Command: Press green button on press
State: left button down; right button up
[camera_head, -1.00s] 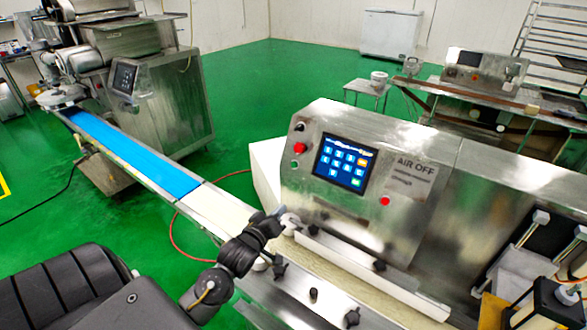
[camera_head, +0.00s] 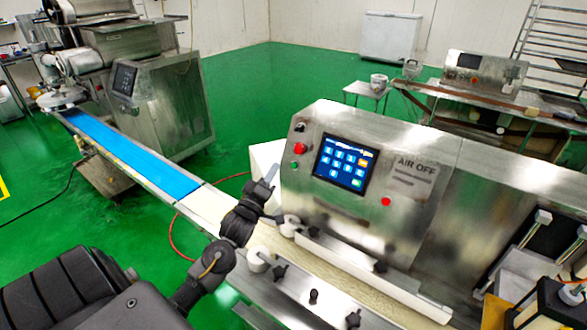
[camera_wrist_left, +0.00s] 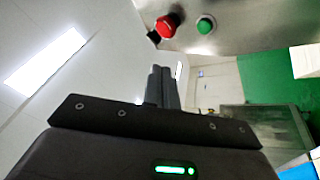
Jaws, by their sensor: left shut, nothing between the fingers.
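The press (camera_head: 400,150) is a steel machine with a blue touchscreen (camera_head: 343,162). Its green button (camera_head: 294,165) is on the left edge of the front panel, below a red button (camera_head: 299,148). My left gripper (camera_head: 271,172) is shut and empty, just left of the green button and apart from it, with its fingers pointing up. In the left wrist view the shut fingers (camera_wrist_left: 160,72) show below the green button (camera_wrist_left: 205,25) and the red button (camera_wrist_left: 168,25). My right gripper is not in view.
A conveyor with a blue belt (camera_head: 130,155) runs from the machine at the back left to the press. Knobs and a white rail (camera_head: 370,280) lie in front of the press. Another red button (camera_head: 386,202) is right of the touchscreen.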

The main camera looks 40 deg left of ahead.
aim_at(294, 166)
pick_arm(q)
jog(key=w+f+b, duration=0.3)
jog(key=w+b, duration=0.1)
jog(key=w, duration=0.2)
jog(key=shift+w+f, duration=0.2)
jog(key=shift+w, duration=0.15)
dwell(0.6)
dwell(1.2)
jog(key=shift+w, duration=0.1)
jog(key=shift+w+f+b, duration=0.15)
jog(key=shift+w+b, duration=0.1)
jog(key=shift+b, duration=0.05)
